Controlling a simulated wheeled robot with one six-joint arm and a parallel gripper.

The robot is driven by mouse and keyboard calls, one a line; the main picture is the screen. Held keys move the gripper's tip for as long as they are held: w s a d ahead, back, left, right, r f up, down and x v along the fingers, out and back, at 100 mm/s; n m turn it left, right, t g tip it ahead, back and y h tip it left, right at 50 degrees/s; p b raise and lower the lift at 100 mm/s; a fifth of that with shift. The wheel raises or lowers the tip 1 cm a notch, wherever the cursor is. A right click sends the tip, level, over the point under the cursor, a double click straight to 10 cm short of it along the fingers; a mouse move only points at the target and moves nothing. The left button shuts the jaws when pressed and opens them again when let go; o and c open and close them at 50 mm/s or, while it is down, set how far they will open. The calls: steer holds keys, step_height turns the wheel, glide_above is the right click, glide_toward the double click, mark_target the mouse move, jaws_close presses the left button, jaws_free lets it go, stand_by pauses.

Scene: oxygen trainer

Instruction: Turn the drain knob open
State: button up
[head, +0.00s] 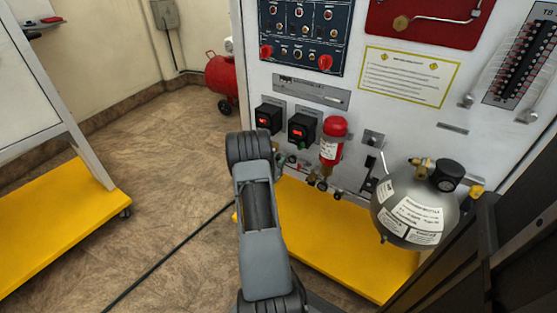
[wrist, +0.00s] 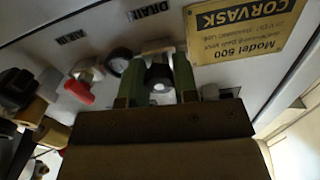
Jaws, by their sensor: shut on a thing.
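In the wrist view, the two green fingers of my gripper (wrist: 157,62) are closed around the drain knob (wrist: 161,77), a pale round part with a dark centre on the white panel. The knob lies below the DRAIN label (wrist: 152,10). The fingers hide its sides, and how far it is turned cannot be told. In the head view, my arm reaches to the lower part of the panel, and it hides most of the gripper and the knob.
Beside the gripper are a round gauge (wrist: 118,60), a red valve handle (wrist: 79,92) and brass fittings (wrist: 52,132). In the head view, a red cylinder (head: 333,140) and a grey bottle (head: 410,215) stand to the right. A yellow shelf (head: 345,240) lies below.

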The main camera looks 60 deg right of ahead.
steer(key=n+p, duration=0.1)
steer(key=n, duration=0.4)
steer(key=shift+n+p, duration=0.35)
steer(key=shift+n, duration=0.05)
steer(key=n+p, duration=0.1)
steer(key=n, duration=0.4)
steer(key=shift+p, duration=0.4)
steer(key=n+p, duration=0.1)
steer(key=n, duration=0.4)
steer(key=shift+n+p, duration=0.4)
steer(key=n+p, duration=0.1)
steer(key=n, duration=0.4)
steer(key=shift+n, duration=0.3)
steer(key=o, duration=0.9)
steer(key=shift+p, duration=0.3)
